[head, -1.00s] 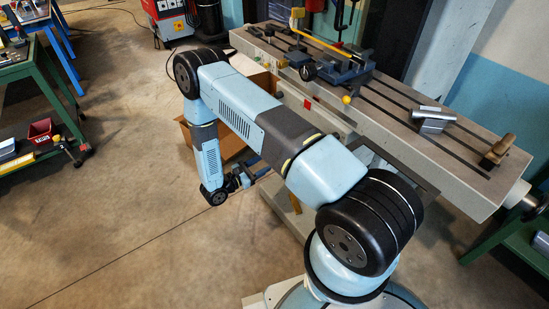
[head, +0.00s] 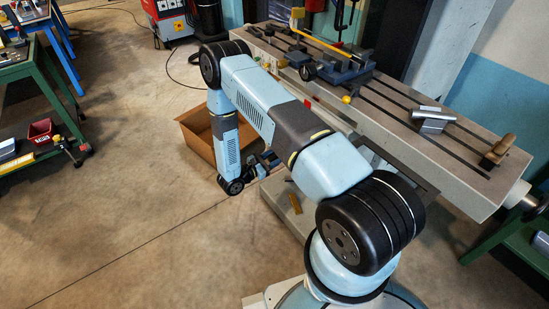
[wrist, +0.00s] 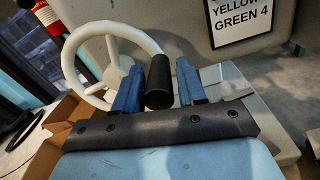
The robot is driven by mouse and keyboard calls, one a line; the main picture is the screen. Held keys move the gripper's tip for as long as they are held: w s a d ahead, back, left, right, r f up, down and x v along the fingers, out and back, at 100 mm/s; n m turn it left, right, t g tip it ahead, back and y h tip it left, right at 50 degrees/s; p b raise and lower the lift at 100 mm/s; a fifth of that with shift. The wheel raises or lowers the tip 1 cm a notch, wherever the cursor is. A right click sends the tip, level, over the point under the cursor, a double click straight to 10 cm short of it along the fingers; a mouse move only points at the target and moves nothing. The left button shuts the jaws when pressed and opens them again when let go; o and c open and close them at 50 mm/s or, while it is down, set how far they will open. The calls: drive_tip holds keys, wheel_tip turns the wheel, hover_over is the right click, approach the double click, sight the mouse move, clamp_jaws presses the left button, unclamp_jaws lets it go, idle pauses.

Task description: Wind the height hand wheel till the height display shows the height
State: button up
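A cream hand wheel (wrist: 103,41) with a black handle (wrist: 159,78) stands in front of a pale machine face in the wrist view. My gripper (wrist: 157,85) is at the wheel's lower right, its two blue fingers on either side of the handle. The fingers look open, with thin gaps beside the handle; firm contact does not show. In the head view my gripper (head: 264,164) is low beside the machine (head: 465,187), small and partly hidden, and the wheel cannot be made out. No height display can be made out in either view.
A white sign (wrist: 240,20) with cut-off lettering, "YELLOW" and "GREEN 4", is on the machine face. An open cardboard box (head: 195,143) sits on the floor close to my forearm. The floor to the left is clear up to a green workbench (head: 40,75).

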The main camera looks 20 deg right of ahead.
clamp_jaws()
drive_tip(key=shift+f, duration=0.2)
idle(0.9)
